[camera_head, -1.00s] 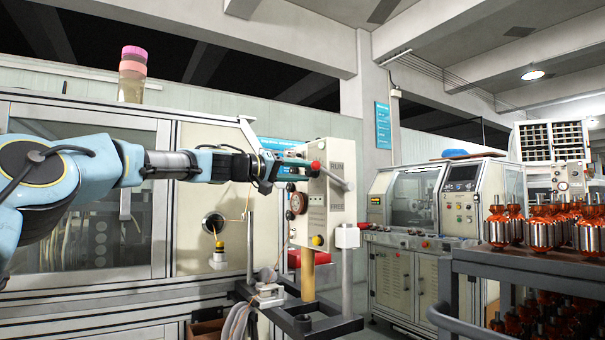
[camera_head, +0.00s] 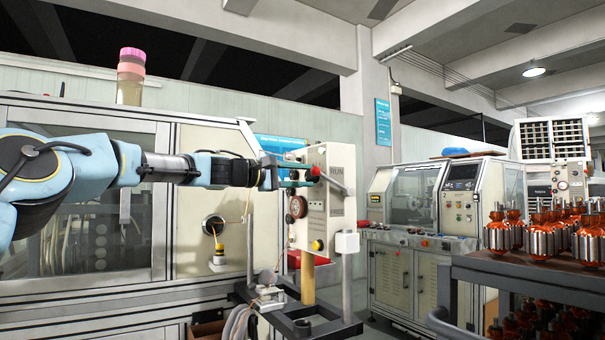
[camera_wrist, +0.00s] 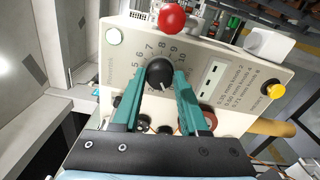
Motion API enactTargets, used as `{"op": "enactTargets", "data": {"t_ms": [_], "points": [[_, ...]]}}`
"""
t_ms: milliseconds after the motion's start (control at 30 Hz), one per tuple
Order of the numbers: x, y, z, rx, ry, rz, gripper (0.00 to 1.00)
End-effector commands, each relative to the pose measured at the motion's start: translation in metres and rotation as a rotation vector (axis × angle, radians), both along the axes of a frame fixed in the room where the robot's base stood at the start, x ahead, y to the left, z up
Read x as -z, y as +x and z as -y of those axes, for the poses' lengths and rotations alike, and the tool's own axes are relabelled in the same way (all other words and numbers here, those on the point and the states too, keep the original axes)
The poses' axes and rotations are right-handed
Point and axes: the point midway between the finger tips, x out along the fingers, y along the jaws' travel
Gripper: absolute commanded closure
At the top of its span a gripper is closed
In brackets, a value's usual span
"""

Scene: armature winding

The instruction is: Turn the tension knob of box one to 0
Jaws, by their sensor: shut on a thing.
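The cream control box (camera_head: 328,192) stands upright on a post, with RUN and FREE printed on its side. In the wrist view its dial face (camera_wrist: 112,65) carries a black round tension knob (camera_wrist: 159,74) ringed by numbers, of which 5 to 10 show. A light mark on the knob points toward the lower part of the picture; the number there is hidden. My gripper (camera_wrist: 162,77) has its teal fingers on either side of the knob, shut on it. In the head view my gripper (camera_head: 291,179) reaches the box's upper left face, and the knob is hidden.
A red ball (camera_wrist: 172,18) on the lever sits just above the dial. A yellow button (camera_wrist: 275,90) is at the right, and a round gauge (camera_head: 298,207) sits below my gripper. A cart with copper-wound armatures (camera_head: 510,232) stands at the right.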

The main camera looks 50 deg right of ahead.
Motion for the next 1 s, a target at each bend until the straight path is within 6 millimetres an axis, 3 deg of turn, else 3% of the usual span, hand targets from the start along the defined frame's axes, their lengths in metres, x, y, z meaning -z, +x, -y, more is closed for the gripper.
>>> {"op": "enactTargets", "data": {"t_ms": [400,900,933,1000], "points": [[0.0003,0.0015,-0.0002,-0.002,0.061,-0.154,1.00],[0.0010,0.0015,-0.0001,-0.002,0.068,-0.171,1.00],[0.0010,0.0015,-0.0001,-0.002,0.068,-0.171,0.56],[0.0009,0.0014,0.0000,-0.002,0.068,-0.171,0.48]]}}
